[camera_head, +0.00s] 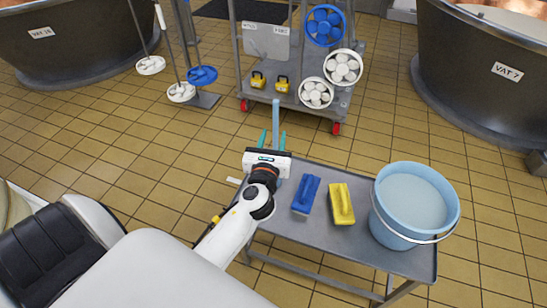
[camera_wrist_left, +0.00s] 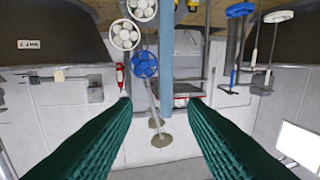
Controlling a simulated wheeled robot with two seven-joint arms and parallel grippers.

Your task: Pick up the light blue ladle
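The light blue ladle (camera_head: 276,114) shows in the head view as a straight light blue handle rising past my left gripper. Its lower part is hidden behind the gripper and wrist. My left gripper (camera_head: 272,139) is over the back left edge of the grey table, its two green fingers apart on either side of the handle. In the left wrist view the light blue handle (camera_wrist_left: 166,55) comes down from the top, with its end between the open fingertips (camera_wrist_left: 158,103). Gaps show on both sides, so no grip is visible. My right gripper is not in view.
On the grey table (camera_head: 310,233) lie a blue brush (camera_head: 306,194) and a yellow brush (camera_head: 341,204). A light blue bucket (camera_head: 413,206) stands at its right. A grey trolley (camera_head: 247,72) with round white and blue tools stands behind. Dark vats flank the tiled floor.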

